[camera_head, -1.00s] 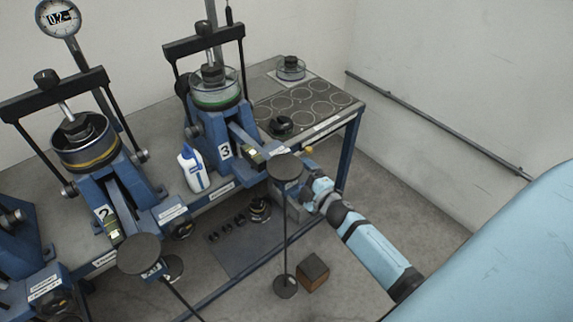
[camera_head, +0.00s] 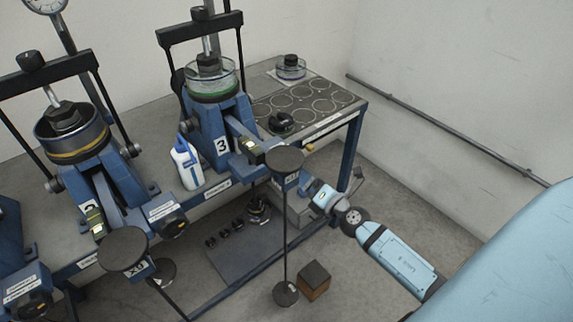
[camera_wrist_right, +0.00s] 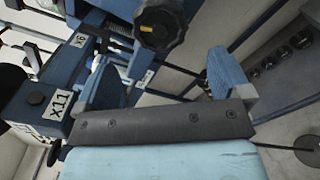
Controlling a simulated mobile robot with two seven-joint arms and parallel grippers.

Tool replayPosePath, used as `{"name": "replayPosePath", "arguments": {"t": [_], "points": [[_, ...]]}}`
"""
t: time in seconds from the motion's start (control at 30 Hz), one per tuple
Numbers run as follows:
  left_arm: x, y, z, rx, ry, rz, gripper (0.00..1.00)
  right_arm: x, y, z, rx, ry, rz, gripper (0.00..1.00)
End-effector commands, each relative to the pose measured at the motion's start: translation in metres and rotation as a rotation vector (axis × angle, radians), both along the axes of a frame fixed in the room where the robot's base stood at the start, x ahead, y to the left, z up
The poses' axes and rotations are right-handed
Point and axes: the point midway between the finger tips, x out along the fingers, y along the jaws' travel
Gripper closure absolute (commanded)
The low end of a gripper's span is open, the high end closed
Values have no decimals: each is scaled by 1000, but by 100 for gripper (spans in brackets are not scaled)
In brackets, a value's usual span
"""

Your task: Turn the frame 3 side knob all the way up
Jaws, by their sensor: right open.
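Frame 3 (camera_head: 208,112) is a blue lever frame with a white "3" label, at the right end of the bench row in the head view. In the head view this side knob is hidden or cannot be made out behind the hanging round weight plate (camera_head: 285,158). My right gripper (camera_head: 306,184) is open beside frame 3's front end; in the wrist view its two blue fingers (camera_wrist_right: 161,62) are spread, with nothing between them. My left gripper is not in view.
A hanger rod with round plates stands close left of my right gripper. A brown block (camera_head: 314,281) lies on the floor. A white bottle (camera_head: 187,163) stands between frame 3 and frame 2 (camera_head: 84,148). Floor to the right of the bench is clear up to a wall rail (camera_head: 450,133).

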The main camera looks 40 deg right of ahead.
Motion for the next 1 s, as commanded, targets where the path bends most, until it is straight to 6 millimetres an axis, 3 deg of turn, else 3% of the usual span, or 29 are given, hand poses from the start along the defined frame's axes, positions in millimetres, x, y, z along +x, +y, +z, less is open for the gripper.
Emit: {"name": "replayPosePath", "arguments": {"t": [0.17,0.6,0.63,0.83,0.87,1.0], "points": [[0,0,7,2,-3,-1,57,24,2,4,3,-1,0,4],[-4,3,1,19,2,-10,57,90,7,1,4,0,-1,4],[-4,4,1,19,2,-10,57,92,7,1,5,0,-1,7],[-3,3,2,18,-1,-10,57,89,7,-1,4,3,0,52],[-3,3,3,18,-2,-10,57,89,7,-1,4,3,0,57],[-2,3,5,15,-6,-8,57,90,7,-2,4,5,0,57]]}}
